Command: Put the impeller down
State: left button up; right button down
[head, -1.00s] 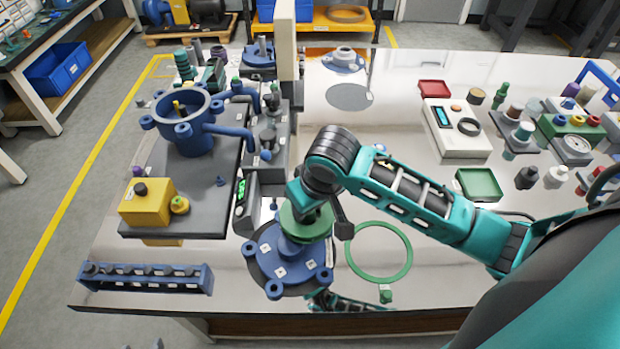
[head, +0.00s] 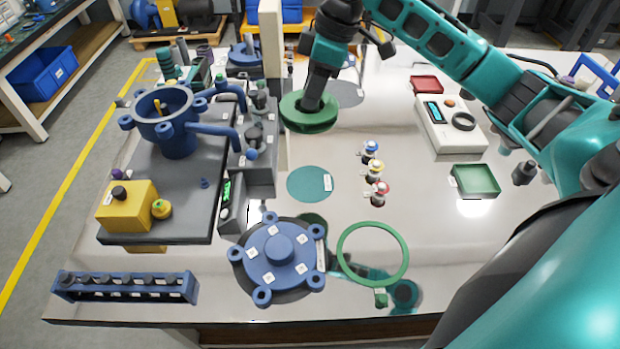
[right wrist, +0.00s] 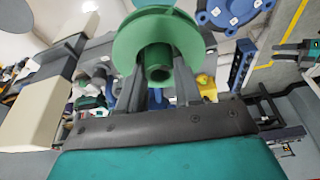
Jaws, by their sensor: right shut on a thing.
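The green impeller (head: 306,121) is a round disc with a hub, held above the table in the head view. My right gripper (head: 314,98) comes down from above and is shut on its hub. In the right wrist view the impeller (right wrist: 172,28) sits between the two dark fingers, its hub end facing the camera. A flat green round pad (head: 309,184) with a white label lies on the table, nearer the front than the impeller. The blue flanged housing (head: 278,256) stands in front of the pad. My left gripper does not show in the head view.
A green ring (head: 344,262) lies right of the housing. Three small coloured-top pieces (head: 375,168) stand right of the pad. A grey fixture (head: 252,170) with a tall pale column (head: 271,45) stands left of the impeller. A green tray (head: 475,180) is farther right.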

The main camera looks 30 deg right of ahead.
pick_arm(q)
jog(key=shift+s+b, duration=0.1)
jog(key=shift+b, duration=0.5)
pick_arm(e)
jog(key=shift+m, duration=0.8)
notch_tip(320, 180, down, 20)
jog(key=shift+s+r, duration=0.1)
jog(key=shift+r, duration=0.05)
jog(key=shift+f, duration=0.2)
jog(key=c, duration=0.8)
grip_release()
